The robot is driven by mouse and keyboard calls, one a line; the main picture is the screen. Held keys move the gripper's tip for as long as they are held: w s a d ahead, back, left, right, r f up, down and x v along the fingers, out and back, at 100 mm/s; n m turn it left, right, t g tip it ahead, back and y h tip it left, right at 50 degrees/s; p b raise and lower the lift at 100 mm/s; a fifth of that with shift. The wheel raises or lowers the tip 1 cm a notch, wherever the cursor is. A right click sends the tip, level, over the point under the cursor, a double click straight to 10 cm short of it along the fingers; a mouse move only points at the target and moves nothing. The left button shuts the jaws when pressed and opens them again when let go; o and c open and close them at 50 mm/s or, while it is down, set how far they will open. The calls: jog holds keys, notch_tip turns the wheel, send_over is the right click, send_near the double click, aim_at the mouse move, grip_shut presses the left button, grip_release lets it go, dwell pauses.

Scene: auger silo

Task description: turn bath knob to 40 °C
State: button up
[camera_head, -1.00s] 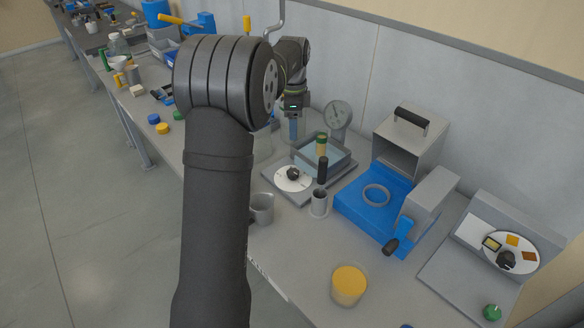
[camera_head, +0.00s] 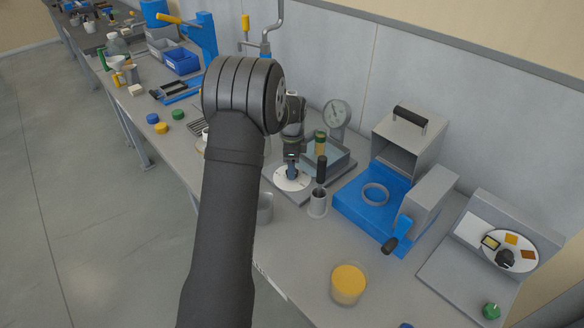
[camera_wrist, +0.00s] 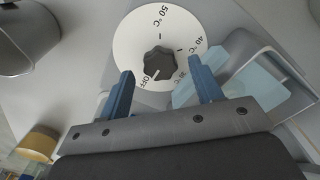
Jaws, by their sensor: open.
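The bath knob (camera_wrist: 158,63) is black and lobed, in the middle of a white round dial (camera_wrist: 140,35). The dial reads OFF, 40 °C and 50 °C, with another mark partly hidden by the right finger. A pale line on the knob points toward OFF. My gripper (camera_wrist: 160,66) is open, its blue fingers to either side of the knob in the wrist view; contact does not show. In the head view my gripper (camera_head: 291,172) is over the dial (camera_head: 303,184) and hides the knob. The water bath (camera_head: 328,157) stands just behind the dial.
A grey cup with a black-handled tool (camera_head: 318,203) stands close to the right of the dial. A blue machine (camera_head: 358,207) is farther right. A grey mug (camera_head: 265,208) is in front, and a round gauge (camera_head: 336,115) stands behind.

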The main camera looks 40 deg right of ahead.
jog(key=shift+f, duration=0.7)
jog(key=c, duration=1)
